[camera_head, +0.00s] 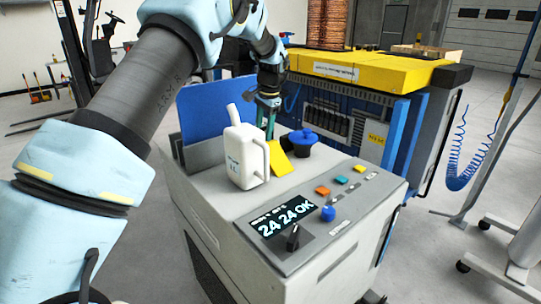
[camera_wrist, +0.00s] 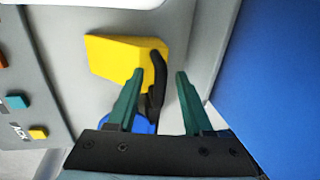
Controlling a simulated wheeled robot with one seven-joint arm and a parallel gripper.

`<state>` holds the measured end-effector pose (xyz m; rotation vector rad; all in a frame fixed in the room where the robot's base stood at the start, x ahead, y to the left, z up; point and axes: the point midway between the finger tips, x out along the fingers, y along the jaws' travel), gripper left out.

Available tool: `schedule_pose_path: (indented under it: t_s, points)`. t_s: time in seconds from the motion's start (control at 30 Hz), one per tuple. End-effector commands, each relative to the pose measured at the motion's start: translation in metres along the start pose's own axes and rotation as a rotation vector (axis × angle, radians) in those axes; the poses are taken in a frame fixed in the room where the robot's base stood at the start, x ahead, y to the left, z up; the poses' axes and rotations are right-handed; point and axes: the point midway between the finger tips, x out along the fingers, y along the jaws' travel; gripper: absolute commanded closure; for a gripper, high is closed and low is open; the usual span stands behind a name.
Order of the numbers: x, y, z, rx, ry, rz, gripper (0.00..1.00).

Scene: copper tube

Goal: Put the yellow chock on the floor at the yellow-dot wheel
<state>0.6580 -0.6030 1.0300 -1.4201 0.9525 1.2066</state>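The yellow chock (camera_head: 279,160) is a wedge lying on top of the grey machine (camera_head: 222,196), between a white jug and a blue-topped fitting. In the wrist view the chock (camera_wrist: 118,52) lies beyond my fingertips, with a curved black handle-like part at its right end. My gripper (camera_head: 270,128) is above the machine top, just behind the chock. In the wrist view my gripper (camera_wrist: 160,76) is open, its green fingers apart, with the black part showing between them near the left finger. I cannot tell whether they touch. No yellow-dot wheel can be made out.
The white jug (camera_head: 243,157) stands close left of the chock. The blue fitting (camera_head: 302,142) is close right. A blue panel (camera_head: 217,117) rises behind. The control panel (camera_head: 318,214) is in front. A blue-and-yellow machine (camera_head: 362,75) stands behind; floor at right (camera_head: 436,240) is partly clear.

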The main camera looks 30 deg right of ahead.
Motion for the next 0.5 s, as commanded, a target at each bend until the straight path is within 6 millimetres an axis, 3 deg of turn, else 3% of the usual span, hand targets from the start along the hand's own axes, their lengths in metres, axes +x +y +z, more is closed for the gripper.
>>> schedule_pose_path:
  t_s: [0.07,0.43,0.5]
  points:
    - [-0.0002,0.0000,0.0000,0.000,0.000,0.000,0.58]
    - [-0.0005,0.0001,-0.0001,0.000,0.000,0.000,1.00]
    - [-0.0005,0.0001,-0.0001,0.000,0.000,0.000,1.00]
